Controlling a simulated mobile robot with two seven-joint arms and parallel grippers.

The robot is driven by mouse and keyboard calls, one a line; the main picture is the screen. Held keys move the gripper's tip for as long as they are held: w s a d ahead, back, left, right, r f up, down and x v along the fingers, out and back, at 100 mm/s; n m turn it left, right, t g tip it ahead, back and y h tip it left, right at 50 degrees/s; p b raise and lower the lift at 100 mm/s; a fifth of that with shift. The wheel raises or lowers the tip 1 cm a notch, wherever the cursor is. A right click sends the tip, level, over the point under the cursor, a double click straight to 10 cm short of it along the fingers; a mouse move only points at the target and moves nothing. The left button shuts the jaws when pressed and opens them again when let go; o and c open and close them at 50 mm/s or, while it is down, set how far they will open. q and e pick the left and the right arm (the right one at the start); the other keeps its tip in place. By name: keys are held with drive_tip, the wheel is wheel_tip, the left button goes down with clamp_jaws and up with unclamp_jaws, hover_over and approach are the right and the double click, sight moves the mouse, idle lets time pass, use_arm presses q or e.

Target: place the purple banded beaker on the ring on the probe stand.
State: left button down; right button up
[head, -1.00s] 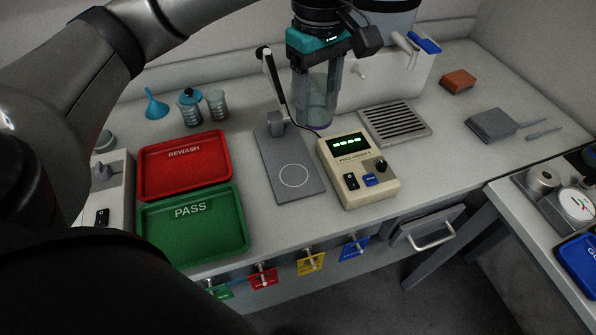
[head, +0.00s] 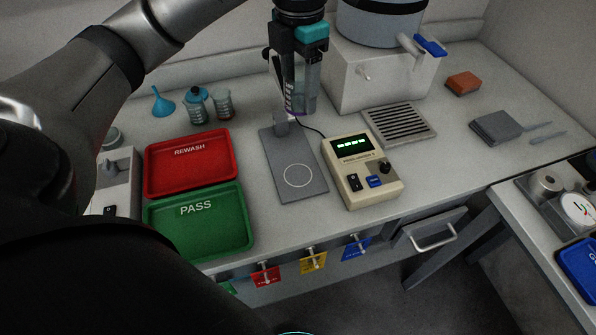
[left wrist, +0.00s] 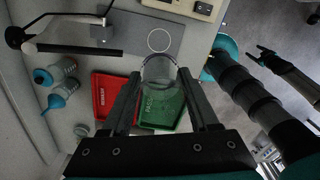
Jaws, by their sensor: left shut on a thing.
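My left gripper (head: 296,100) is shut on the purple banded beaker (head: 307,98), a clear glass with a purple band near its bottom. Gripper and beaker are above the bench, behind the ring and near the probe stand's post. The beaker also shows between the fingers in the left wrist view (left wrist: 158,74). The probe stand (head: 280,160) is a grey plate with a post and arm at its back; the gripper partly hides the arm. The white ring (head: 298,175) on the plate is bare.
A beige meter (head: 361,172) stands right of the plate. The red REWASH tray (head: 190,178) and green PASS tray (head: 200,240) lie to its left. Bottles (head: 197,107) and a blue funnel (head: 162,103) stand behind them. A grille (head: 400,124) and white box are at back right.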

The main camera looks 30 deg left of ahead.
sight(298, 175)
use_arm(q)
drive_tip(key=shift+a+n, duration=0.1)
drive_tip(key=shift+n, duration=0.3)
drive_tip(key=shift+f, duration=0.2)
wheel_tip(298, 175, down, 20)
drive_tip(key=shift+r+b, duration=0.2)
drive_tip(key=shift+b, duration=1)
drive_tip(key=shift+f, duration=0.1)
drive_tip(key=shift+c, duration=0.8)
unclamp_jaws()
wheel_tip(298, 175, up, 12)
drive_tip(key=p, duration=0.1)
